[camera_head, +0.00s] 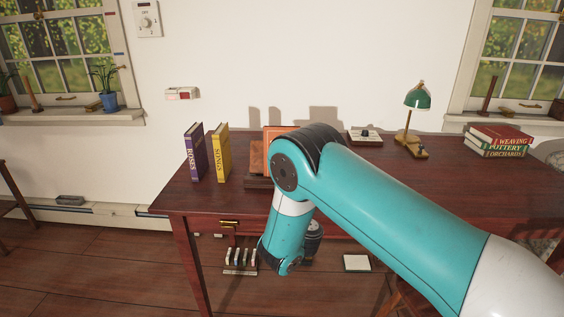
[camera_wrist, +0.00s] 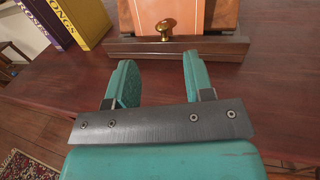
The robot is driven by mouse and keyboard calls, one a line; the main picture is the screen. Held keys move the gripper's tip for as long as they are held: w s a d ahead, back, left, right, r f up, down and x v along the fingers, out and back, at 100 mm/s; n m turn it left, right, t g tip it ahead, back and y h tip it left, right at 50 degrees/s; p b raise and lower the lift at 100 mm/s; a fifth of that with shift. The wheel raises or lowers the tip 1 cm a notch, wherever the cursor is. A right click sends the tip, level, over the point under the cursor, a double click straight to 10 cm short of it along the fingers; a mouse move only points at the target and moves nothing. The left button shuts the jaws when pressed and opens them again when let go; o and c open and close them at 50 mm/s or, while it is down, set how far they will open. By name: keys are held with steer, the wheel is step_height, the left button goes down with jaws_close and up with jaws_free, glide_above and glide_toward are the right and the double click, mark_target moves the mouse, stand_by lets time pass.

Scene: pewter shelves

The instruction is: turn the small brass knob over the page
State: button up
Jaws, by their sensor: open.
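The small brass knob (camera_wrist: 166,28) stands out in front of an orange page or panel (camera_wrist: 194,12) at the top of the wrist view. Both are on a dark wooden stand (camera_wrist: 118,48) on the desk. My gripper (camera_wrist: 157,62) is open and empty, above the desk's front part. Its two teal fingers point toward the stand, with the knob beyond them and roughly between their lines, not touched. In the head view my arm hides the knob and most of the stand (camera_head: 257,183); an orange edge (camera_head: 274,131) shows.
A purple book (camera_head: 195,152) and a yellow book (camera_head: 217,154) stand upright left of the stand. A green lamp (camera_head: 417,97) and stacked books (camera_head: 499,142) are at the right. The desk (camera_head: 460,190) is clear along its front right.

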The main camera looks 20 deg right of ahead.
steer(key=p, duration=0.2)
steer(key=shift+w+d+r+p, duration=0.1)
steer(key=shift+d+r+p, duration=0.05)
steer(key=shift+r+p, duration=0.15)
steer(key=w, duration=0.5)
steer(key=w+p, duration=0.1)
steer(key=w, duration=0.2)
steer(key=shift+w+d+f, duration=0.25)
steer(key=shift+w+f, duration=0.1)
steer(key=shift+f, duration=0.05)
steer(key=shift+c, duration=0.2)
jaws_close()
